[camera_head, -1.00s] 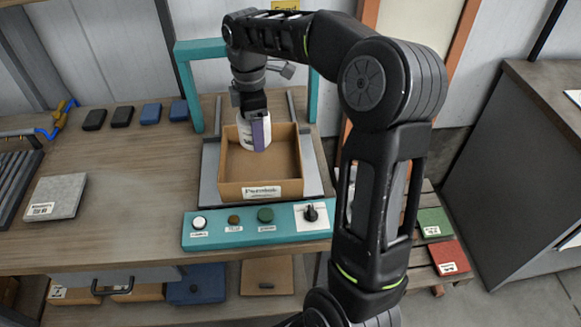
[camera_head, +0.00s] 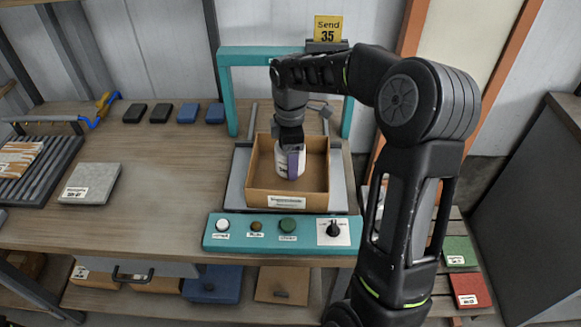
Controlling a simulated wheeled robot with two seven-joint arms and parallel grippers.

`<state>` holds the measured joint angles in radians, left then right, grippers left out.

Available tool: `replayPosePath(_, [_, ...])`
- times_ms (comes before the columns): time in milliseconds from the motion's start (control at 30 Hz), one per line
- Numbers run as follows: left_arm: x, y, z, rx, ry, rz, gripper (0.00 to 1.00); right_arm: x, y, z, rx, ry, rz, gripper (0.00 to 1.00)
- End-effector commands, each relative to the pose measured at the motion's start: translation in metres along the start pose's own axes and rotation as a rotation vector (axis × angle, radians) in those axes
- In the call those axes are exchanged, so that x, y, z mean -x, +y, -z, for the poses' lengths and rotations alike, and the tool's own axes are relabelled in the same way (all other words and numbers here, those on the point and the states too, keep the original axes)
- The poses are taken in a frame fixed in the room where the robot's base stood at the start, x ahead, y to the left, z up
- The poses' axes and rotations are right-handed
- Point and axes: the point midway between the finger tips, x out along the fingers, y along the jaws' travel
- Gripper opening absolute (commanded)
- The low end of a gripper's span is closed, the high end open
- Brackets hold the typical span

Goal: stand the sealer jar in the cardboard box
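The sealer jar (camera_head: 284,163), white with a purple patch on its right side, is upright inside the open cardboard box (camera_head: 288,199), toward the back of it. I cannot tell whether its base touches the box floor. My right gripper (camera_head: 290,146) reaches down from above and its dark jaws are at the jar's top, seemingly shut on it; the fingertips are mostly hidden. The box sits on a grey plate under a teal frame. My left gripper is not in view.
A teal panel (camera_head: 213,242) with buttons and a knob runs in front of the box. The teal frame (camera_head: 228,92) stands behind it, with a yellow "Send 35" sign (camera_head: 328,29) above. A grey slab (camera_head: 91,184) lies at the left; the table between is clear.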

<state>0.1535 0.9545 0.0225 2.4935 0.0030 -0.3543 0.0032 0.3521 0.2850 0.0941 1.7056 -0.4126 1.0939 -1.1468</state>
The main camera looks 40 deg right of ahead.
Motion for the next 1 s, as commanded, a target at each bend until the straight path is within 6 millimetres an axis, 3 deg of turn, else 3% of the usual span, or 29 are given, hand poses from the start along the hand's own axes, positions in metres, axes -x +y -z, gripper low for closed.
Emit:
replayPosePath(300, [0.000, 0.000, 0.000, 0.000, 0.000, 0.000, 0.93, -0.003, 0.000, 0.000, 0.000, 0.000, 0.000, 0.14])
replayPosePath(600, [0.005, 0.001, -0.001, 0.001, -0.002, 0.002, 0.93, -0.037, -0.001, 0.000, 0.000, 0.000, 0.001, 0.14])
replayPosePath(967, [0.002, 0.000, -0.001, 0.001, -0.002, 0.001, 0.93, -0.041, 0.000, 0.000, 0.000, 0.000, -0.001, 0.14])
replayPosePath(1000, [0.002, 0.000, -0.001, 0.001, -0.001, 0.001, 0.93, -0.042, 0.000, 0.000, 0.000, 0.000, 0.000, 0.68])
